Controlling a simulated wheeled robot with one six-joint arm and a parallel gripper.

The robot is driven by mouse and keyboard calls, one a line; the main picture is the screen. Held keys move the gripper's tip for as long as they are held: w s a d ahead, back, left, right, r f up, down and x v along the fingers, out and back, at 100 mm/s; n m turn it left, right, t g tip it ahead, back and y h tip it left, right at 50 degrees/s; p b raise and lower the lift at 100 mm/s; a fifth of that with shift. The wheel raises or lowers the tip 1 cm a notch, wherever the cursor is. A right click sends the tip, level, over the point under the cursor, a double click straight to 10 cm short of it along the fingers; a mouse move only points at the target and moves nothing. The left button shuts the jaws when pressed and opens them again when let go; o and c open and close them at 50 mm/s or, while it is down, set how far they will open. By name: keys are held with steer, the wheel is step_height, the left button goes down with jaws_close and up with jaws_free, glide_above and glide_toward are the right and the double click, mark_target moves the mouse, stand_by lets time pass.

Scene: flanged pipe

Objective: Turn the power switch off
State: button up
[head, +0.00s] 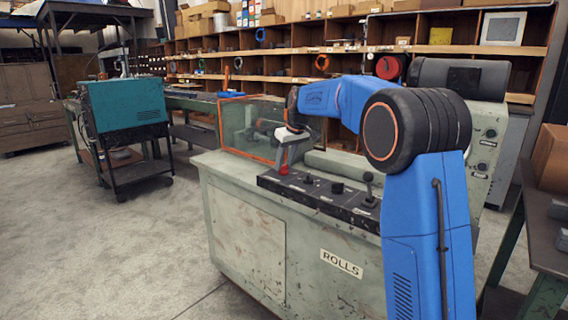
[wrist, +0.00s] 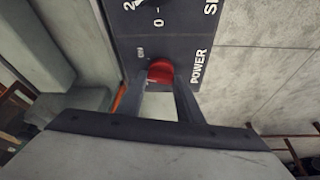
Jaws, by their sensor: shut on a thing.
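The power switch is a red knob (wrist: 161,71) on a dark control panel (wrist: 180,40), beside the printed word POWER, in the wrist view. An ON mark shows just above the knob. My gripper (wrist: 160,82) has its two fingers on either side of the red knob and is shut on it. In the head view, my gripper (head: 284,165) reaches down to the left end of the black panel (head: 320,197), with the red knob (head: 284,170) at its fingertips. The knob's exact pointing direction is partly hidden by the fingers.
The panel tops a pale green machine (head: 245,235) marked ROLLS. Other knobs (head: 337,187) and a lever (head: 368,188) stand to the right of the gripper. A clear guard (head: 248,125) with an orange frame rises behind it. Open floor lies left.

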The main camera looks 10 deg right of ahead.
steer(key=n+y, duration=0.1)
steer(key=n, duration=0.1)
steer(key=n+g, duration=0.1)
steer(key=n, duration=0.2)
steer(key=shift+w+d+n+y, duration=0.15)
steer(key=shift+n+y, duration=0.15)
steer(key=shift+y, duration=0.1)
steer(key=n+g, duration=0.1)
steer(key=n, duration=0.1)
steer(key=n+g, duration=0.1)
steer(key=n, duration=0.2)
steer(key=shift+w+y, duration=0.15)
steer(key=shift+y, duration=0.25)
steer(key=shift+n+g, duration=0.3)
steer(key=o, duration=1.1)
steer(key=shift+d+r, duration=0.1)
steer(key=shift+r, duration=0.05)
steer(key=v, duration=1.7)
steer(key=shift+r, duration=0.1)
